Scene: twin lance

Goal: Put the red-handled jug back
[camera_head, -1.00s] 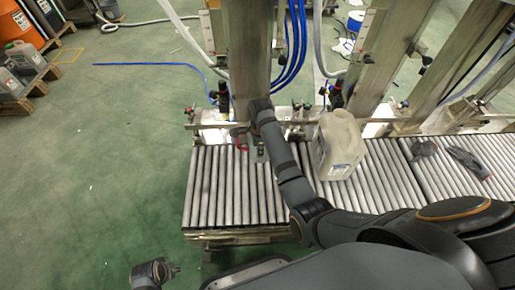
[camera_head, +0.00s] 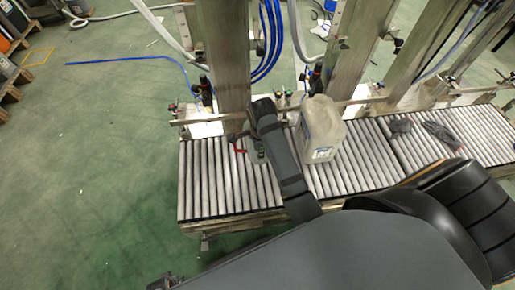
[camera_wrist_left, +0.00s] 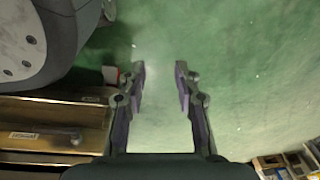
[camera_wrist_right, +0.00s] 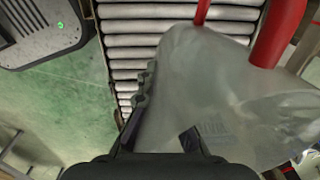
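The red-handled jug (camera_wrist_right: 225,95) is a pale translucent jug with red handle parts (camera_wrist_right: 282,30), close up in the right wrist view. My right gripper (camera_wrist_right: 165,118) has one finger along the jug's left side; the other finger is partly hidden by the jug. It appears closed on the jug. In the head view my right gripper (camera_head: 257,150) is over the left part of the roller conveyor (camera_head: 195,190), with a bit of red beside it; most of the jug is hidden there. My left gripper (camera_wrist_left: 160,85) is open and empty above the green floor.
Another pale jug (camera_head: 322,130) stands on the conveyor to the right of my right forearm. Dark gloves (camera_head: 440,134) lie farther right. Steel posts (camera_head: 222,60) and a rail stand behind the rollers.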

